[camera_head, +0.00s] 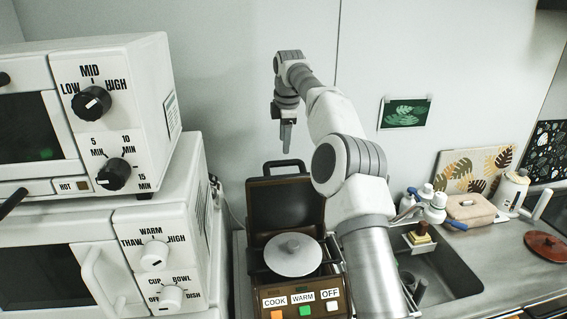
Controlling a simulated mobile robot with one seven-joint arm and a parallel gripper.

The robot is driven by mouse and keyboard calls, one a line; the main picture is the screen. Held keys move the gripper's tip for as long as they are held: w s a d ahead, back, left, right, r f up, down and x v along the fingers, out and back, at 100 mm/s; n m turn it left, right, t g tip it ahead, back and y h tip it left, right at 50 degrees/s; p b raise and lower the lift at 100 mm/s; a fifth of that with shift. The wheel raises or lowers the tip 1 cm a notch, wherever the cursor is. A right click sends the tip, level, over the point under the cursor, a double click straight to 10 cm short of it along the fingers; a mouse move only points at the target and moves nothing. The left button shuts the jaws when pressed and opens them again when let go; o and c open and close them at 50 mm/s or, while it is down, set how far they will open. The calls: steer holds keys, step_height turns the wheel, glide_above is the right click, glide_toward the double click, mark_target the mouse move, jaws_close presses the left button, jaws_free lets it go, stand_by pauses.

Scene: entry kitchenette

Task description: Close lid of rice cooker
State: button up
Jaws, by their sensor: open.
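The rice cooker (304,301) stands on the counter right of the two ovens, with COOK, WARM and OFF buttons on its front. Its dark lid (285,208) is open and stands upright at the back, with a handle at its top edge. A round grey inner cover (293,257) with a knob lies on the cooker's opening. My gripper (286,146) hangs fingers down above the raised lid, near the wall, and looks empty. It appears apart from the lid. The finger gap is hard to see from this side.
A microwave (70,265) with a toaster oven (85,115) on top stands close on the left. My arm crosses right of the cooker. A sink (440,270), bottles, a tan box (470,208) and a brown round lid (545,246) are on the right.

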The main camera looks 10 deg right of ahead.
mark_target(283, 161)
steer(key=x, duration=0.7)
steer(key=shift+w+f, duration=0.1)
steer(key=shift+f, duration=0.25)
jaws_close()
stand_by(1.0)
